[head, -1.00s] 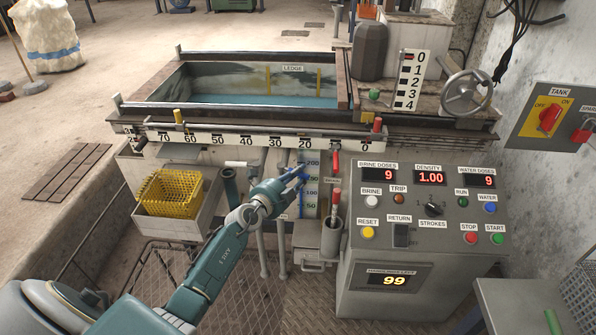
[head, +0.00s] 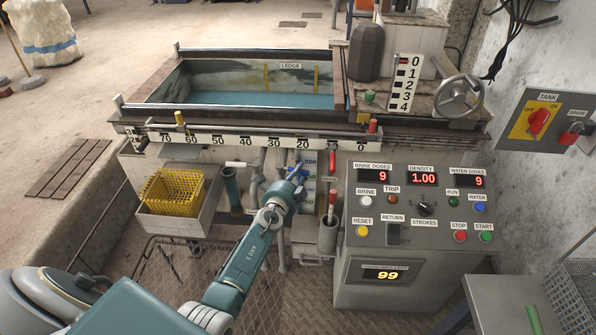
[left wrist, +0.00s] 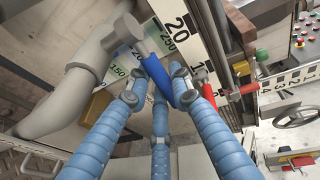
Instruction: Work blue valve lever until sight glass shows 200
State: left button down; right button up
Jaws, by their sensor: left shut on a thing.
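The blue valve lever (left wrist: 158,82) shows in the left wrist view, angled down from a grey pipe fitting between my fingers. My left gripper (left wrist: 157,97) is shut on it; the gripper also shows in the head view (head: 297,174), where its fingers and arm hide most of the lever. I cannot tell the liquid level. My right gripper is not in view.
Red-handled levers (head: 332,200) stand just right of the gripper. A control panel (head: 420,245) reads brine doses 9, density 1.00, water doses 9. A yellow basket (head: 172,190) sits to the left. A water-filled tank (head: 250,100) lies behind the numbered rail (head: 230,140).

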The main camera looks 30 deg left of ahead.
pick_arm(q)
jog(key=shift+w+r+n+y, duration=0.1)
jog(key=shift+w+n+y, duration=0.15)
jog(key=shift+n+y, duration=0.2)
jog(key=shift+w+n+y, duration=0.2)
jog(key=shift+n+y, duration=0.05)
jog(key=shift+y, duration=0.2)
jog(key=shift+w+a+n+g+y, duration=0.2)
jog(key=shift+n+g+y, duration=0.1)
jog(key=shift+n+y, duration=0.15)
jog(key=shift+w+a+n+g+y, duration=0.15)
jog(key=shift+n+g+y, duration=0.2)
jog(key=shift+y, duration=0.2)
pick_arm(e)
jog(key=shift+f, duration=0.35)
pick_arm(q)
jog(key=shift+d, duration=0.1)
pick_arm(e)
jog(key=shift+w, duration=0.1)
pick_arm(q)
jog(key=c, duration=1.6)
grip_release()
jog(key=shift+s+d, duration=0.25)
jog(key=shift+s, duration=0.1)
jog(key=v, duration=1.1)
jog(key=shift+s, duration=0.1)
